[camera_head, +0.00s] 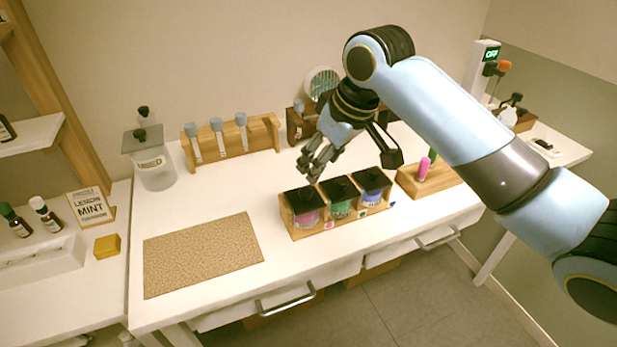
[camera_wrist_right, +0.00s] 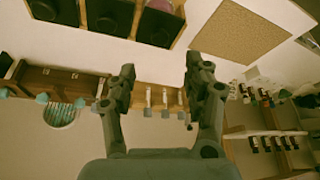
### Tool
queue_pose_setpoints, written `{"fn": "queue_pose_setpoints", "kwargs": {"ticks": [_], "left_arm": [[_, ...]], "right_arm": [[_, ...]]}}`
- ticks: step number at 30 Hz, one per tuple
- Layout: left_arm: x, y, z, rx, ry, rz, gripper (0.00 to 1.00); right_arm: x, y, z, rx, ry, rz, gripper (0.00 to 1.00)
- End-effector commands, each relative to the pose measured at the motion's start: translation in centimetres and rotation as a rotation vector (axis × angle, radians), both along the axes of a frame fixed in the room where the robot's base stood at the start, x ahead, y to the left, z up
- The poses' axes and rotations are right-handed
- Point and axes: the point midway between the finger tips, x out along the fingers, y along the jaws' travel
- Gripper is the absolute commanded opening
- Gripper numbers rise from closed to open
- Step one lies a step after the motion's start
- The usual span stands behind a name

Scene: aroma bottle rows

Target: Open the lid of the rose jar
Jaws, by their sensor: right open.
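Three square jars with dark lids stand in a wooden rack (camera_head: 291,226) at the table's middle. The left jar (camera_head: 307,218), with pink contents, appears to be the rose one; its black lid (camera_head: 304,199) is on. The green jar (camera_head: 341,209) and blue jar (camera_head: 371,199) are lidded too. My right gripper (camera_head: 311,173) is open and empty, above and just behind the pink jar's lid, not touching it. In the right wrist view my open fingers (camera_wrist_right: 160,76) show, with the pink jar's lid (camera_wrist_right: 158,28) at the top edge. My left gripper is not in view.
A tan mat (camera_head: 203,254) lies left of the rack. A wooden stand with droppers (camera_head: 232,142) and a glass "USED" jar (camera_head: 155,172) stand behind. A wooden block with pink and green sticks (camera_head: 430,181) is close on the right. The table front is clear.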

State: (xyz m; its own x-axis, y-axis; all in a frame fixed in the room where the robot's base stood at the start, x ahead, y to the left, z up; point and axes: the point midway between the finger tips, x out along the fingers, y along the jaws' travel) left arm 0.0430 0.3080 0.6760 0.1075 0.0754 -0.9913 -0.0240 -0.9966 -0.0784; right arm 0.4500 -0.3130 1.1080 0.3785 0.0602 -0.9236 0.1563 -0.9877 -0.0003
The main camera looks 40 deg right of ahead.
Motion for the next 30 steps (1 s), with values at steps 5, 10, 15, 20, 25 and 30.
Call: {"fn": "queue_pose_setpoints", "kwargs": {"ticks": [5,10,15,20,25,30], "left_arm": [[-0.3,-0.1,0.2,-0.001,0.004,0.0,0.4],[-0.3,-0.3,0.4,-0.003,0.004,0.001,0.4],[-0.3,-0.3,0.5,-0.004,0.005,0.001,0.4],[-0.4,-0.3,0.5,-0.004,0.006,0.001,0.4],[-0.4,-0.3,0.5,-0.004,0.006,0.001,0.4],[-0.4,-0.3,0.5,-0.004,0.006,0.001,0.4]], "right_arm": [[1.3,0.3,-3.4,0.003,0.004,-0.002,0.51],[2.4,0.5,-6.4,0.002,0.003,-0.001,0.51],[3.3,0.6,-8.3,0.0,0.001,-0.001,0.51],[3.5,0.6,-8.9,0.0,0.0,0.001,0.51],[3.5,0.6,-8.9,-0.001,-0.001,0.001,0.51],[3.5,0.6,-8.9,-0.001,-0.001,0.001,0.34]]}}
